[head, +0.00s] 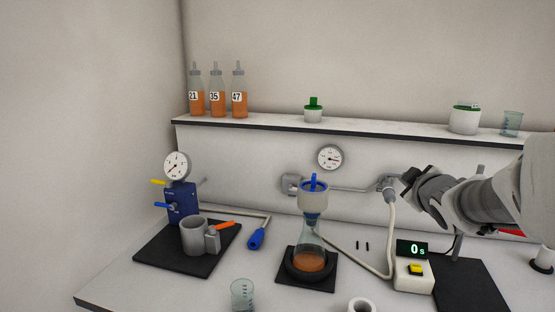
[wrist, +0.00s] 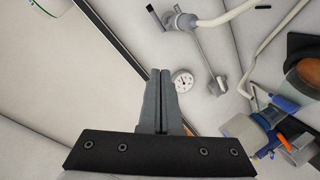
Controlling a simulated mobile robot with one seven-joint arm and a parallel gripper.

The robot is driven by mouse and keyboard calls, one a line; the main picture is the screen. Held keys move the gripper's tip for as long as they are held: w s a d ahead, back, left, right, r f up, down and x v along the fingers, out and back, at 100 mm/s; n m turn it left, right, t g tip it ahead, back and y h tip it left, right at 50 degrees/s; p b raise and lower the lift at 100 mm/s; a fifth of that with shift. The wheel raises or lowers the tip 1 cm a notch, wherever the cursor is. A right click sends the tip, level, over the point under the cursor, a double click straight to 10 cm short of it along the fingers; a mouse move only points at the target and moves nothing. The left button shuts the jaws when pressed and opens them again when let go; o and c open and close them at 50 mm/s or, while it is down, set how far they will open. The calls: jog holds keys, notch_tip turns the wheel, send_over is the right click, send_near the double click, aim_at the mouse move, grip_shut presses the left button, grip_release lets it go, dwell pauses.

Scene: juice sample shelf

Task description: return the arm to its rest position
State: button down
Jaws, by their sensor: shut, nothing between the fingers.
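My gripper (wrist: 160,74) shows in the wrist view with its two grey fingers pressed together and nothing between them. In the head view my arm reaches in from the right edge, and the dark end of my gripper (head: 407,174) is in front of the back wall, near the white hose and its valve (head: 388,184). From this angle I cannot tell how far apart they are. The wrist view also shows the wall gauge (wrist: 183,81) beyond the fingertips and the valve with hose (wrist: 186,21) at the upper right.
The shelf (head: 270,127) carries several bottles and tubs. Below stand a filter funnel (head: 313,194) on a flask (head: 311,262), a blue pump unit (head: 182,202) with a grey cup (head: 194,236), a timer (head: 413,275) and a beaker (head: 242,295). A dark mat (head: 468,288) lies at the right.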

jog(key=s+a+m+g+p, duration=0.2)
jog(key=s+a, duration=0.3)
jog(key=s, duration=0.4)
jog(key=s+a+f+m+g+y+p, duration=0.1)
jog(key=s+a+m+g+p, duration=0.1)
jog(key=s+a, duration=0.4)
jog(key=s+a+f+m+g+y+p, duration=0.1)
jog(key=s+a+m+g, duration=0.3)
jog(key=s, duration=0.9)
jog(key=shift+s+a+g+p, duration=0.4)
jog(key=shift+a+g+p, duration=0.25)
jog(key=shift+p, duration=0.2)
